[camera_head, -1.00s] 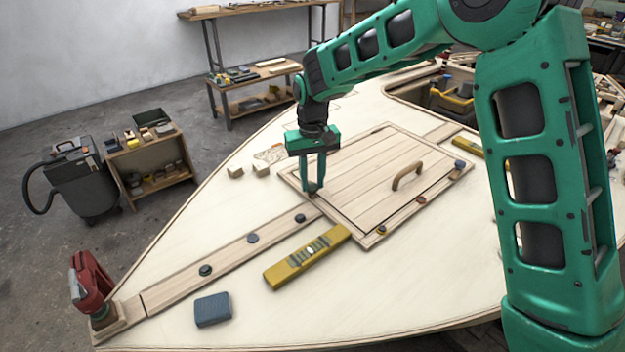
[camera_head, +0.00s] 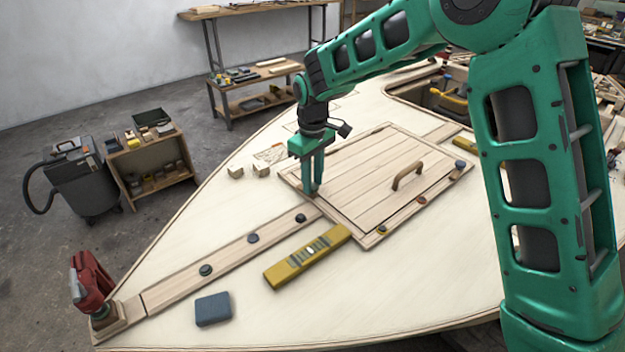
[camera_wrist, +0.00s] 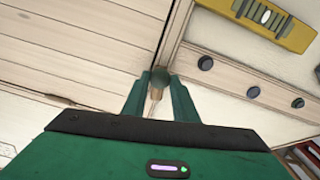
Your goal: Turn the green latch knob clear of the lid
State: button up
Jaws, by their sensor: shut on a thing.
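The pale plank lid (camera_head: 360,175) lies flat in its frame on the hull deck, with a curved wooden handle (camera_head: 408,175) on it. My gripper (camera_head: 314,192) points down at the lid's near left corner. The knob sits by the lid's corner, near a frame joint. In the head view the fingers hide the knob. A pale strip shows below it between the fingers; I cannot tell whether the latch still overlaps the lid.
Other knobs sit along the lid's frame: yellow (camera_head: 382,230), reddish-brown (camera_head: 421,200) and blue (camera_head: 460,164). A yellow level (camera_head: 307,256) lies close by. Two small wood blocks (camera_head: 248,171) are left of the lid. A grey-blue block (camera_head: 213,309) lies on clear deck.

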jog(key=shift+w+d+r, duration=0.1)
jog(key=shift+w, duration=0.05)
jog(key=o, duration=1.1)
jog(key=shift+c, duration=0.2)
notch_tip(320, 180, up, 11)
jog(key=shift+f, duration=0.2)
